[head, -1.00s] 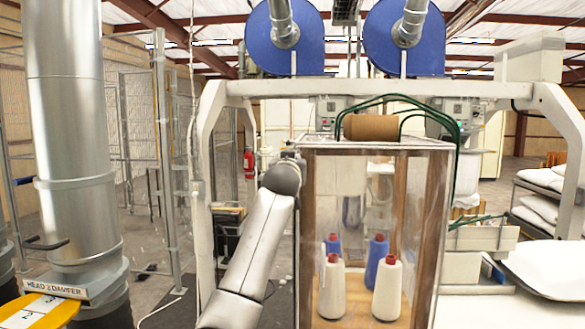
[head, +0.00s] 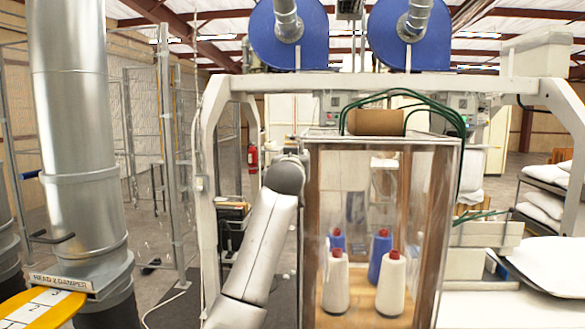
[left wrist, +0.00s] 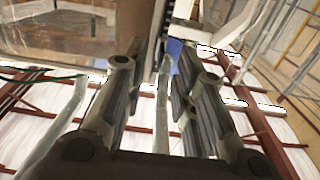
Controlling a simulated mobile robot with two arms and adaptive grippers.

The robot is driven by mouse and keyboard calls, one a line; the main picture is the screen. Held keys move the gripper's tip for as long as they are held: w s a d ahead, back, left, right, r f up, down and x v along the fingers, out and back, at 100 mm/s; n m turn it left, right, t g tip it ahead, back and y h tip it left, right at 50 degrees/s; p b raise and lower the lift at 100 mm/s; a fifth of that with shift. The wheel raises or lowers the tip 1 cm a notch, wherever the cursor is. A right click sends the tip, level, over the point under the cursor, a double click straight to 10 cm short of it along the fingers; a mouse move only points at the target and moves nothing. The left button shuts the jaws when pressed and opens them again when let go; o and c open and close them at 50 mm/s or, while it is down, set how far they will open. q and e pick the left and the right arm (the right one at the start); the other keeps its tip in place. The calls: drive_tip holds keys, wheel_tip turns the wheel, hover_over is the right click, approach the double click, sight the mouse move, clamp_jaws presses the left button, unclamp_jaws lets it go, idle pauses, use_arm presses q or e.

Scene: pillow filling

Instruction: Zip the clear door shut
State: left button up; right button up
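The clear door (head: 372,225) is the transparent front of a tall wood-framed cabinet, which holds white and blue thread cones with red tops. I cannot make out a zipper or its pull. My left arm rises along the cabinet's left side in the head view, its upper joint near the front left edge; its gripper is hidden there. In the left wrist view, my left gripper (left wrist: 160,52) has two dark fingers apart, with no held thing visible between them. A clear panel and wooden edge of the cabinet (left wrist: 85,35) show at upper left, beside the fingers. My right gripper is not in view.
A brown roll (head: 376,122) and green hoses (head: 437,96) are on top of the cabinet. A pale frame (head: 213,165) stands behind it. A large metal duct (head: 78,130) stands at left. White pillows (head: 545,262) lie at right. Open floor shows left of my arm.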

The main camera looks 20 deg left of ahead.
use_arm(q)
drive_tip(key=v, duration=1)
drive_tip(key=shift+a, duration=0.1)
